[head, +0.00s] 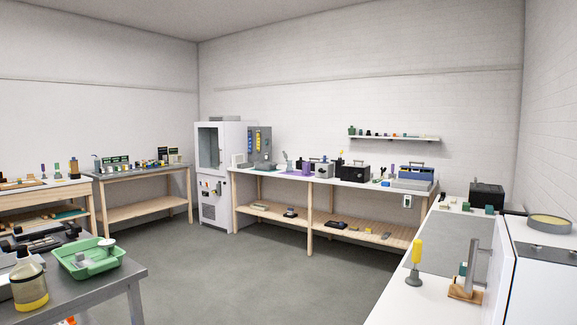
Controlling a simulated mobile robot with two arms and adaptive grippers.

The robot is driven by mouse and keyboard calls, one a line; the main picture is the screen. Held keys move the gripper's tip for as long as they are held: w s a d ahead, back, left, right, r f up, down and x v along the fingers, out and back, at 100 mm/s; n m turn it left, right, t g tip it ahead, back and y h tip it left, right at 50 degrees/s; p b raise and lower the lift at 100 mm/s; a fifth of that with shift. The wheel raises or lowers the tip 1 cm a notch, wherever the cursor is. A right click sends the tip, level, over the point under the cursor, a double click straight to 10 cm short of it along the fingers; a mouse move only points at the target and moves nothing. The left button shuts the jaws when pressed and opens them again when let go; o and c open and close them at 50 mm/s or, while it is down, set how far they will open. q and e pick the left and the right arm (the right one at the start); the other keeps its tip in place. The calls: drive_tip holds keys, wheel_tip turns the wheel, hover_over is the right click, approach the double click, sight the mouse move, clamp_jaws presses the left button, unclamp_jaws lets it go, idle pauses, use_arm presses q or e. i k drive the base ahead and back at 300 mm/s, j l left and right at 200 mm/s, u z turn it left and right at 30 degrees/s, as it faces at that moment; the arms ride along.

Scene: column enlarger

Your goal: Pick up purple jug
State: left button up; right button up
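A small purple object (304,168), which looks like the purple jug, stands on the long back bench (277,176). It is far away and too small to make out a handle or spout. A paler purple-grey item (289,165) stands just left of it, and a light box-shaped item stands close on its right. Neither of my grippers shows in the head view.
A grey table (110,285) at the front left holds a green tray (88,262) and a bottle with yellow liquid (28,287). A white counter (395,301) runs along the right. A tall white cabinet (214,170) stands left of the back bench. The middle floor is clear.

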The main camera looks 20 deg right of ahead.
sight(306, 169)
drive_tip(key=i+j+u, duration=0.1)
drive_tip(key=i, duration=1.2)
drive_tip(key=i+l+z, duration=0.25)
drive_tip(key=i, duration=0.55)
drive_tip(key=i+z, duration=0.3)
drive_tip(key=i, duration=0.5)
drive_tip(key=i+j+z, duration=0.25)
drive_tip(key=i, duration=0.55)
drive_tip(key=i+j+u, duration=0.15)
drive_tip(key=i, duration=0.9)
drive_tip(key=i+u, duration=0.15)
drive_tip(key=i, duration=0.9)
drive_tip(key=i+l+u, duration=0.15)
drive_tip(key=i, duration=0.9)
drive_tip(key=i+z, duration=0.15)
drive_tip(key=i, duration=0.65)
drive_tip(key=i+j+z, duration=0.15)
drive_tip(key=i, duration=0.6)
